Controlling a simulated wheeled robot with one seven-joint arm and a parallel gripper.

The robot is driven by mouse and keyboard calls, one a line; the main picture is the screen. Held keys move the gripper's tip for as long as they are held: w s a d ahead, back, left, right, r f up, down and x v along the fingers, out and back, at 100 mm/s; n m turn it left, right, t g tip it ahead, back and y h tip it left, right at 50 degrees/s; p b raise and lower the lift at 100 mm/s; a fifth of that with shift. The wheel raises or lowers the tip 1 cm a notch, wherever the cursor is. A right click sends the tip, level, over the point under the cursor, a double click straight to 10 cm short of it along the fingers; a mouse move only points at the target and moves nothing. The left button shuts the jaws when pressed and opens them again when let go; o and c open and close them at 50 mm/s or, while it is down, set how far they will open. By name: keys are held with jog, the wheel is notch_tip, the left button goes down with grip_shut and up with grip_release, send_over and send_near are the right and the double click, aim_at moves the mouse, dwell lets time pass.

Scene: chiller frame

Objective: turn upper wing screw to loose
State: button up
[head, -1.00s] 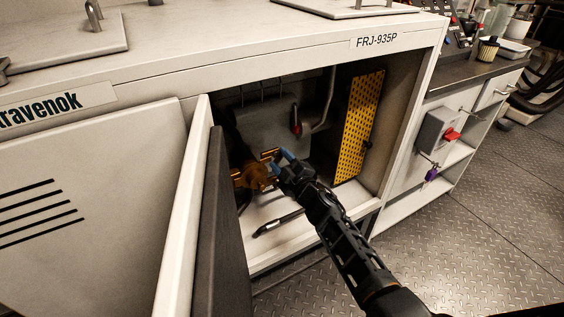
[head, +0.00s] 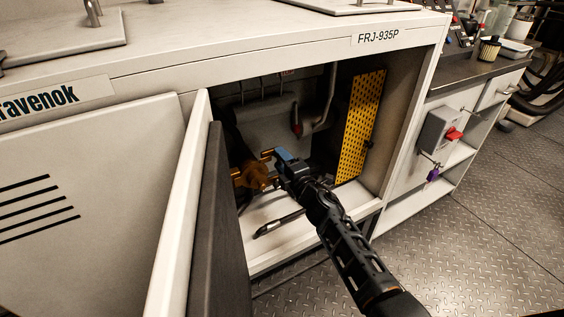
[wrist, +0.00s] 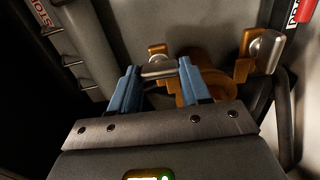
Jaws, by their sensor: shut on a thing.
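The upper wing screw (wrist: 158,70) shows in the wrist view as a silver piece in front of a brass-coloured bracket. My gripper (wrist: 158,66) has its two blue fingers on either side of it and is shut on it. In the head view my gripper (head: 282,155) reaches into the open cabinet, at the right end of the brass fitting (head: 256,176). The fingers hide most of the upper screw there. A second silver wing screw (wrist: 264,52) with its own brass bracket is free at the right in the wrist view.
The cabinet door (head: 182,210) stands open left of my arm. A yellow perforated panel (head: 360,125) lines the cabinet's right side. A dark bar (head: 278,224) lies on the cabinet floor.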

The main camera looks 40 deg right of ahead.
jog(key=shift+a, duration=0.1)
dwell(0.3)
jog(key=o, duration=1.1)
jog(key=shift+c, duration=0.2)
jog(key=p+v, duration=0.1)
jog(key=v, duration=0.6)
jog(key=shift+s, duration=0.4)
jog(key=shift+a, duration=0.1)
